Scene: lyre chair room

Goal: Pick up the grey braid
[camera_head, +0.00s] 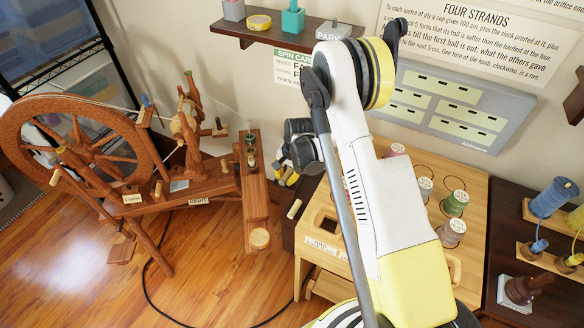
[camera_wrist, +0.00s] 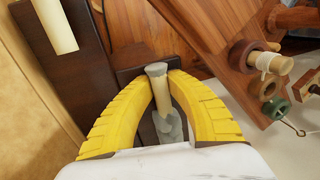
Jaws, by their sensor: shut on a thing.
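In the wrist view, a pale peg (camera_wrist: 160,92) with a grey top stands between the yellow fingertips of my gripper (camera_wrist: 160,80). A grey, lumpy piece that looks like the grey braid (camera_wrist: 168,127) lies between the curved fingers, along the peg. The fingers are closed in on both sides. How much of the grip is on the braid and how much on the peg is hard to tell. In the head view, my gripper (camera_head: 288,181) is low beside the wooden table's left edge, and the braid cannot be made out there.
A dark stand (camera_wrist: 85,75) with another pale peg (camera_wrist: 55,25) is close to the gripper. The spinning wheel (camera_head: 80,140) stands to the left. The wooden table (camera_head: 455,265) with several spools is to the right. A dark shelf (camera_head: 262,40) hangs above.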

